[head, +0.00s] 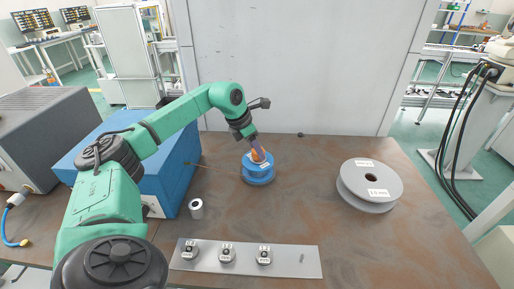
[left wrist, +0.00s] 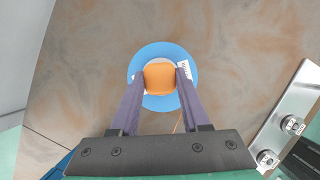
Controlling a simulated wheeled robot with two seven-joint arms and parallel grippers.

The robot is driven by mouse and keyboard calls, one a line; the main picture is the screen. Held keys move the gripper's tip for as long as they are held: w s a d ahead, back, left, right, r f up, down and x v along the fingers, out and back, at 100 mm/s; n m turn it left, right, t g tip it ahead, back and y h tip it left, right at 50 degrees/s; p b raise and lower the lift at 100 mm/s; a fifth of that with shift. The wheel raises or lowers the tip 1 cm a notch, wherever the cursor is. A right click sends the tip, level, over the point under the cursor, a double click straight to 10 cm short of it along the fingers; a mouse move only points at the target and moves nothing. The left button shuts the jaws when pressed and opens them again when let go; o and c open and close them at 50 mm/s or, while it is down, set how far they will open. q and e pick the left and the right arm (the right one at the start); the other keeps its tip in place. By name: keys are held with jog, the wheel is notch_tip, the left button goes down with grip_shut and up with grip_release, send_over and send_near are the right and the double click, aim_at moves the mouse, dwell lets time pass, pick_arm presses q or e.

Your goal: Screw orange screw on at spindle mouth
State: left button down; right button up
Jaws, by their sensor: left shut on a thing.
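The orange screw (head: 257,156) is at the top of the blue round spindle (head: 258,175) on the brown table. My left gripper (head: 256,150) reaches down over it and is shut on the orange screw. In the left wrist view the orange screw (left wrist: 160,78) sits between the two purple fingers of my left gripper (left wrist: 160,84), over the middle of the blue spindle (left wrist: 155,50). The contact between screw and spindle mouth is hidden, so I cannot tell whether the screw is seated. My right gripper is not in view.
A large grey labelled disc (head: 362,200) lies at the right. A metal plate (head: 300,264) with several small labelled parts lies at the front, with a small metal cylinder (head: 196,208) behind it. A blue box (head: 175,180) stands at the left. A pale panel (head: 290,70) closes the back.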

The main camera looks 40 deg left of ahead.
pick_arm(q)
jog(key=m+p, duration=0.1)
jog(key=m, duration=0.1)
jog(key=m+h+p, duration=0.1)
jog(key=m+p, duration=0.1)
jog(key=shift+w+a+r+g+h, duration=0.1)
jog(key=shift+r+g+h, duration=0.2)
jog(key=shift+r, duration=0.05)
jog(key=shift+f+m, duration=0.15)
jog(key=shift+m, duration=0.45)
jog(key=shift+f, duration=0.2)
jog(key=shift+w+r+m+g+h+p, duration=0.15)
jog(key=shift+m+g+h+p, duration=0.1)
jog(key=shift+m+p, duration=0.25)
jog(key=shift+s+r+m+g+h+p, duration=0.15)
jog(key=shift+m+g+p, duration=0.1)
jog(key=shift+m, duration=0.35)
jog(key=shift+w+f+m+g, duration=0.15)
jog(key=shift+m+g, duration=0.25)
jog(key=shift+m, duration=0.6)
jog(key=shift+a+f+m+g+h, duration=0.15)
jog(key=shift+m+g+h, duration=0.2)
jog(key=shift+m, duration=0.65)
jog(key=shift+c, duration=1.5)
grip_release()
